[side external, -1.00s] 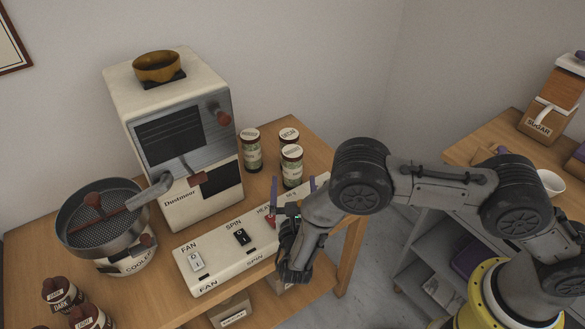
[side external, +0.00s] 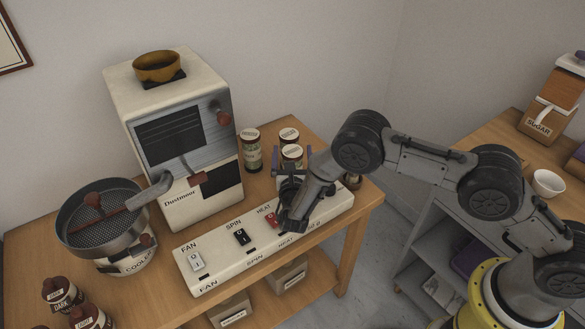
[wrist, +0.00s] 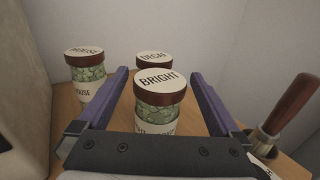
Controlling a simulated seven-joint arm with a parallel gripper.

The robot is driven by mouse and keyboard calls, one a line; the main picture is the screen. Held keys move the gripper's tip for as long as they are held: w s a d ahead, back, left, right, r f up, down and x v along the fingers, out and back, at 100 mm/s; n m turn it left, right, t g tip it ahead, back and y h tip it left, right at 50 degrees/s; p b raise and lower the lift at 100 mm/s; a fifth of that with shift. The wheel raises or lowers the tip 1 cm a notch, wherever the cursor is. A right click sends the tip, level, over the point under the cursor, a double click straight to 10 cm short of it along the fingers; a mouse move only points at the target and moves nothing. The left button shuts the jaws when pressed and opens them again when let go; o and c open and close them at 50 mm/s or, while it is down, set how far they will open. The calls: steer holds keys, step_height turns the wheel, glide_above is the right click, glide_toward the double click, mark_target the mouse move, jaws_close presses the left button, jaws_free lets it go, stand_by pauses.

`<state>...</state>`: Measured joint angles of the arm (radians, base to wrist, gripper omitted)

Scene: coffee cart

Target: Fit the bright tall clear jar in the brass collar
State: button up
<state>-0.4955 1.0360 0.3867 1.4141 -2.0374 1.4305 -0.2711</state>
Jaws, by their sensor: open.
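The bright jar (wrist: 158,118), clear with green beans, a brown lid and a BRIGHT label, stands upright on the table. It shows in the side view too (side external: 291,154). My gripper (wrist: 158,76) is open, with a purple finger on each side of the jar. A gap shows between the jar and each finger in the wrist view. The brass collar (side external: 157,61) sits on top of the white roaster (side external: 170,115), at the back left. The jar's lower part is hidden behind my gripper in the side view.
The house jar (wrist: 86,75) stands left of the bright jar, and the decaf jar (wrist: 153,60) just behind it. A switch panel (side external: 222,262) runs along the table front. A brown-handled tool (wrist: 290,105) is at the right. A cooling pan (side external: 100,215) stands left.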

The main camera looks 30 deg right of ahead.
jaws_close()
steer(key=shift+r, duration=0.1)
stand_by(0.4)
